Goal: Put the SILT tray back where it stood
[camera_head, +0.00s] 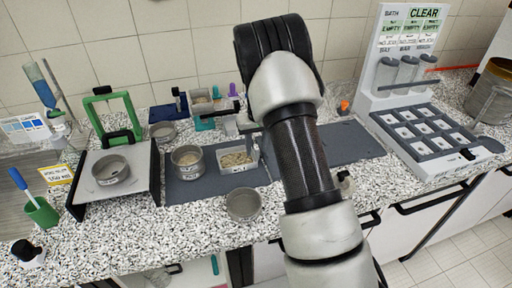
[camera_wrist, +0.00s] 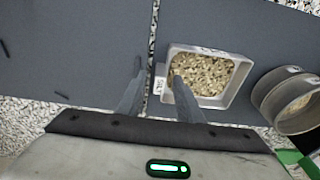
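The SILT tray (camera_head: 233,168) is a pale square tray of tan grains on the dark mat, just left of my arm in the head view. It also shows in the wrist view (camera_wrist: 208,48), upright, with a small label on its left wall that is hard to read. My gripper (camera_wrist: 157,72) is open. Its right finger overlaps the tray's left part and its left finger is over the mat outside, with the tray's left wall between them. I cannot tell whether either finger touches the tray. In the head view my arm hides most of the gripper.
A round sieve of grains (camera_head: 187,172) stands left of the tray, and an empty round pan (camera_head: 243,216) in front. A shaker platform (camera_head: 86,189) holds another pan at left. A rack of several square slots (camera_head: 452,167) stands at right. The mat (camera_head: 345,146) right of my arm is largely clear.

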